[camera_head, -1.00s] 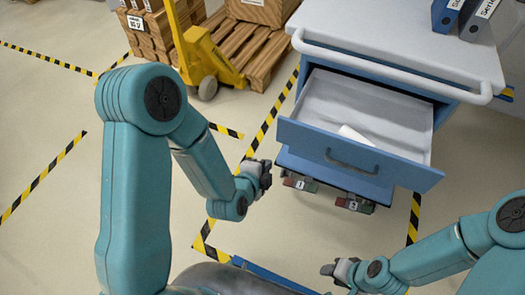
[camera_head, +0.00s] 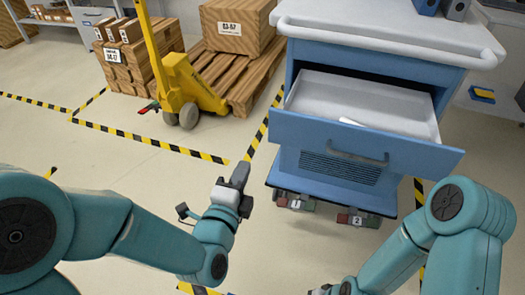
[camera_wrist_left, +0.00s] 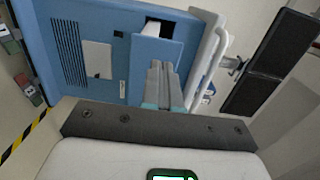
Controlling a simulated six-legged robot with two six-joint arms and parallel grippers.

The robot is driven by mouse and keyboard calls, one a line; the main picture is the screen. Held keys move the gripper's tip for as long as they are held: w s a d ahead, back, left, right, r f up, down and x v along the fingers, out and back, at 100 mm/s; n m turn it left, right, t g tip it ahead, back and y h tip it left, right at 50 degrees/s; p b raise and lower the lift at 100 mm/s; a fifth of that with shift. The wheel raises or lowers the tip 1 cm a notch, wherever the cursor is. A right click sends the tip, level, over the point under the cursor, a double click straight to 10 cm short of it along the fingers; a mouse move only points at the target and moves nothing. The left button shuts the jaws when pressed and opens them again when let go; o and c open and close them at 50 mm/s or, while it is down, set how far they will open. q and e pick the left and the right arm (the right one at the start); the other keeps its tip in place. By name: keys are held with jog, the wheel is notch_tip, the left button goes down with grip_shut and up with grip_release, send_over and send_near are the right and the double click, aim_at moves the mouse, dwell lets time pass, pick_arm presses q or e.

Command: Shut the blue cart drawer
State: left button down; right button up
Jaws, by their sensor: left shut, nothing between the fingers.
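The blue cart (camera_head: 330,168) stands right of centre in the head view. Its top drawer (camera_head: 365,145) is pulled out, with a dark handle on its blue front and a small white item inside. My left gripper (camera_head: 241,176) is shut and empty, left of the drawer front and apart from it. In the left wrist view the shut fingers (camera_wrist_left: 163,82) overlap the blue cart (camera_wrist_left: 60,45), seen sideways; contact cannot be told there. My right gripper (camera_head: 322,289) shows only in part at the bottom edge, in front of the cart; its jaws are unclear.
A white push bar (camera_head: 385,45) runs along the cart's top edge. Numbered wheel blocks (camera_head: 294,203) are under the cart. A yellow pallet jack (camera_head: 190,90) and a wooden pallet with boxes (camera_head: 245,70) stand back left.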

pick_arm(q)
jog(key=d+f+h+b, duration=0.1)
jog(key=d+b, duration=0.1)
jog(key=b, duration=0.2)
send_near(275, 130)
jog(key=shift+m, duration=0.3)
jog(key=x, duration=0.7)
pick_arm(e)
jog(key=f, duration=0.4)
jog(key=shift+w+d+f, duration=0.3)
jog(key=shift+w+f, duration=0.05)
jog(key=shift+f, duration=0.05)
